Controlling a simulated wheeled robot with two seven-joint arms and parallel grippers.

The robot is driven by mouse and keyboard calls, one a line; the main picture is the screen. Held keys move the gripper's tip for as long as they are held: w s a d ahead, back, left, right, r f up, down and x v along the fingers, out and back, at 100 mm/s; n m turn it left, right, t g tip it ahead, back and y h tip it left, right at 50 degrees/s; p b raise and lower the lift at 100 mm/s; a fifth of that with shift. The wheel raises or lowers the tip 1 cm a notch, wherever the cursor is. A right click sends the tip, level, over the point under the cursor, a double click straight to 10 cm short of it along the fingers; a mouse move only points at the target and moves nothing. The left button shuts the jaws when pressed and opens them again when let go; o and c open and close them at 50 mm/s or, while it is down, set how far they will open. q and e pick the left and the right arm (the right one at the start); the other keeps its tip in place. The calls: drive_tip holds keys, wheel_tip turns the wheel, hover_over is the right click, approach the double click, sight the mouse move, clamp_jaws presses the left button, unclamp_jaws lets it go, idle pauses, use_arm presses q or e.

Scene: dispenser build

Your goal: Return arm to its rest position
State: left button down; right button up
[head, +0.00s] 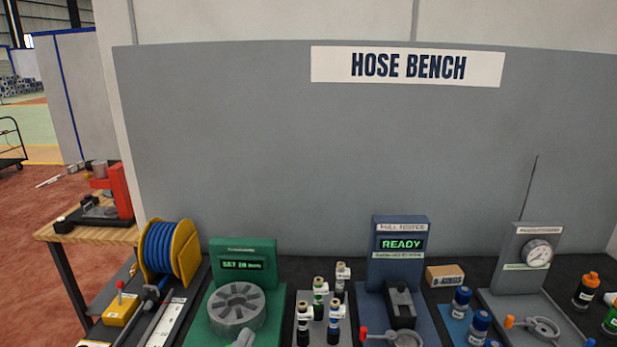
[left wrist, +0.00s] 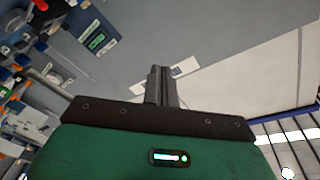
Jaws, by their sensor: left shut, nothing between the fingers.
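My left gripper (left wrist: 162,72) shows in the left wrist view, with its two dark fingers together and nothing between them. It is up in the air, and the grey bench panel and sign are behind it, tilted in the picture. My green wrist housing fills the bottom of that view. I cannot make out either gripper in the head view. My right gripper is in neither view.
The bench holds a blue hose reel (head: 160,248), a green machine (head: 243,265), several small fittings, a blue pull tester (head: 400,250) reading READY, a small cardboard box (head: 445,276) and a gauge stand (head: 522,270). The back panel (head: 250,130) stands behind them.

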use_arm(q)
drive_tip(key=s+a+f+n+g+y, duration=0.2)
drive_tip(key=s+a+f+n+g, duration=0.15)
drive_tip(key=f, duration=0.35)
drive_tip(key=s+a+f+n+g+y, duration=0.2)
drive_tip(key=s+a+f+n+g, duration=0.15)
drive_tip(key=f, duration=0.45)
drive_tip(key=s+a+f+n+g, duration=0.1)
drive_tip(key=s+a+f+g, duration=0.1)
drive_tip(key=s+f+g, duration=0.4)
drive_tip(key=s+a+f+n+g, duration=0.2)
drive_tip(key=s+a+f, duration=0.1)
drive_tip(key=s, duration=0.5)
wheel_tip(320, 180, down, 32)
drive_tip(key=s+g, duration=0.1)
drive_tip(key=s+a+f+g, duration=0.1)
drive_tip(key=s+a+f, duration=0.2)
drive_tip(key=s+f, duration=1.6)
drive_tip(key=shift+m, duration=0.3)
